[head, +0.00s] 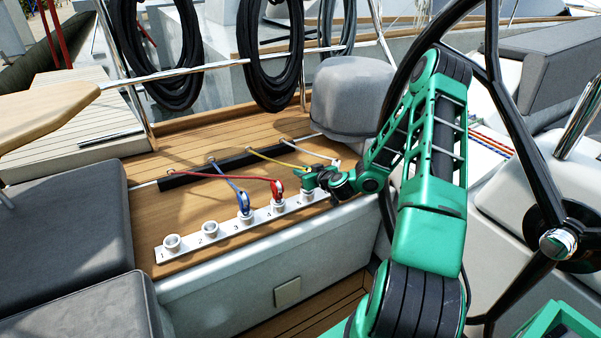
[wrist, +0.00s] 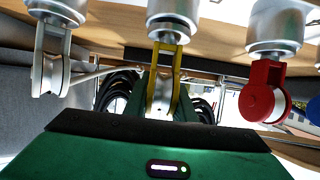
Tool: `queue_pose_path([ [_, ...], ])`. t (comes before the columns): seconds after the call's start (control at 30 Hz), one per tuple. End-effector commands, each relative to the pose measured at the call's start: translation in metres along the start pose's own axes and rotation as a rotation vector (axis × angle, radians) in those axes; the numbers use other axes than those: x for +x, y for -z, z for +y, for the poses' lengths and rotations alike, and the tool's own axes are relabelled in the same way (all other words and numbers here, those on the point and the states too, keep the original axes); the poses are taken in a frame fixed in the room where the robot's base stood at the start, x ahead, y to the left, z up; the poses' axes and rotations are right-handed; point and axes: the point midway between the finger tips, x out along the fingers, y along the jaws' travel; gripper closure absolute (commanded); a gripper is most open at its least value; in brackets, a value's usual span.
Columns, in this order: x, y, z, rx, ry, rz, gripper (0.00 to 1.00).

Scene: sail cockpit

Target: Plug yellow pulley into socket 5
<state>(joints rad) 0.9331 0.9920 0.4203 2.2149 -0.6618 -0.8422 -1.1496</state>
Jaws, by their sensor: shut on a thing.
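The yellow pulley (wrist: 162,68) is between the fingers of my gripper (wrist: 162,100) in the wrist view, which shuts on it. Its top end meets the pale socket (wrist: 166,22) between the red and silver pulleys; I cannot tell how deep it sits. In the head view my gripper (head: 312,178) is over socket 5 (head: 307,195) on the white numbered strip (head: 190,243), and mostly hides the yellow pulley. A yellow line (head: 270,158) runs to it from behind.
The blue pulley (head: 245,203) stands in socket 3 and the red pulley (head: 277,191) in socket 4. Sockets 1 (head: 172,243) and 2 (head: 210,230) are empty. A silver pulley (wrist: 50,68) is beside the yellow one. The steering wheel (head: 520,130) is at the right.

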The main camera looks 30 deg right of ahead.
Motion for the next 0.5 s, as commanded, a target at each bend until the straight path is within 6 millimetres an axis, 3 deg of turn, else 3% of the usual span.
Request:
queue_pose_path([
  [0.13,0.0014,-0.003,-0.0001,0.001,0.0,0.0,1.0],
  [0.17,0.0013,-0.0026,0.0,0.0,0.0,0.001,0.7],
  [0.23,0.0012,-0.0025,-0.0001,0.0,0.0,0.0,0.55],
  [0.5,0.0008,-0.0032,-0.0002,0.0,0.0,-0.001,0.55],
])
